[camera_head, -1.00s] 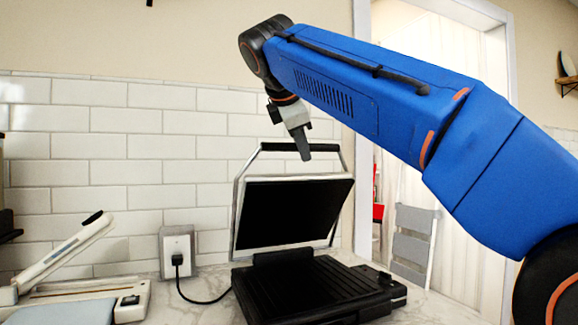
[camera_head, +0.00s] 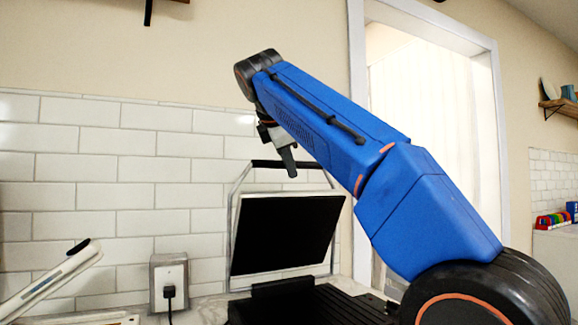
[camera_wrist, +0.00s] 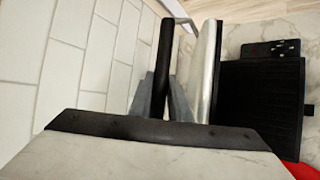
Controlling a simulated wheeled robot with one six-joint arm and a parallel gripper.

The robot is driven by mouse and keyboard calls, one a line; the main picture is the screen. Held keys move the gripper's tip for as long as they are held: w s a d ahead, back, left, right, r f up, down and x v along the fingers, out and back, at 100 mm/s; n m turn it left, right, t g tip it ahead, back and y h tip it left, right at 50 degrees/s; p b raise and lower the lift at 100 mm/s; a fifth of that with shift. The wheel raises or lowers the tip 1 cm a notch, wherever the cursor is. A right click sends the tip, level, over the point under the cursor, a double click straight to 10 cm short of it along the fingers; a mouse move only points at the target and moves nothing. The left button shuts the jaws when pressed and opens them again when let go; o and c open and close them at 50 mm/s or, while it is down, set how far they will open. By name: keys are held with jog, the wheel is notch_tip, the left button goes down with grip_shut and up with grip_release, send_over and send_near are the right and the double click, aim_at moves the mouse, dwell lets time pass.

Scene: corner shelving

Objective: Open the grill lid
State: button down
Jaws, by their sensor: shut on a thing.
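The grill stands on the counter in the head view. Its lid (camera_head: 283,234) is raised steeply above the black ribbed base (camera_head: 305,303), its dark plate facing out. A black handle bar (camera_head: 265,163) runs across the top of the lid's metal arms. My gripper (camera_head: 291,170) is at the handle, in front of the tiled wall. In the wrist view the black handle (camera_wrist: 166,55) runs between the grey fingers of my gripper (camera_wrist: 163,97), which is shut on it. The lid's light metal edge (camera_wrist: 207,65) and the black base (camera_wrist: 260,95) lie to the right there.
The white tiled wall (camera_head: 95,200) is close behind the lid. An outlet (camera_head: 170,283) with a plugged-in cord is left of the grill. A pale device with a raised arm (camera_head: 50,278) stands further left. A doorway (camera_head: 425,120) opens on the right.

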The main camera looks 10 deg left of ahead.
jog(key=c, duration=1.6)
grip_release()
jog(key=shift+c, duration=0.2)
jog(key=shift+s, duration=0.1)
jog(key=v, duration=0.7)
jog(key=shift+s+r, duration=0.1)
jog(key=shift+r, duration=0.05)
